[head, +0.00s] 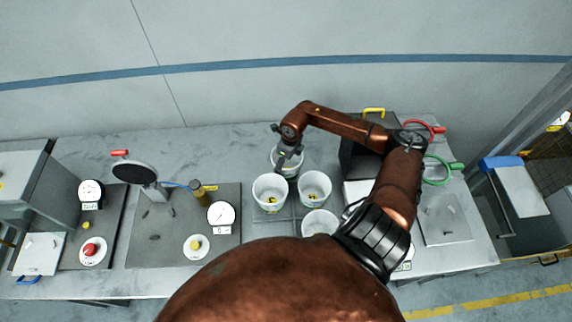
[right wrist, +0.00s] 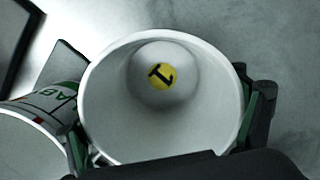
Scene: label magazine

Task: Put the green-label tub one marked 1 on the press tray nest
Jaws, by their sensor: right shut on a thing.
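My right gripper (head: 287,156) is shut on a white tub (head: 291,170) at the back of the tub group. In the right wrist view this tub (right wrist: 205,120) is empty, with a yellow disc marked 1 on its inside bottom. One finger is at each side of its wall, and its outer label is mostly hidden. A neighbouring tub (right wrist: 25,150) with a partly green label stands close on the left. Two other tubs (head: 270,193) (head: 314,188) and a front tub (head: 320,223) stand near it. I cannot tell whether the held tub is lifted. My left gripper is out of view.
A press with a round dark head (head: 135,172) stands left on a grey plate, beside a dial gauge (head: 221,214) and a yellow button (head: 195,246). A red button (head: 91,251) is further left. Red (head: 418,131) and green rings are at the right. The table behind the press is clear.

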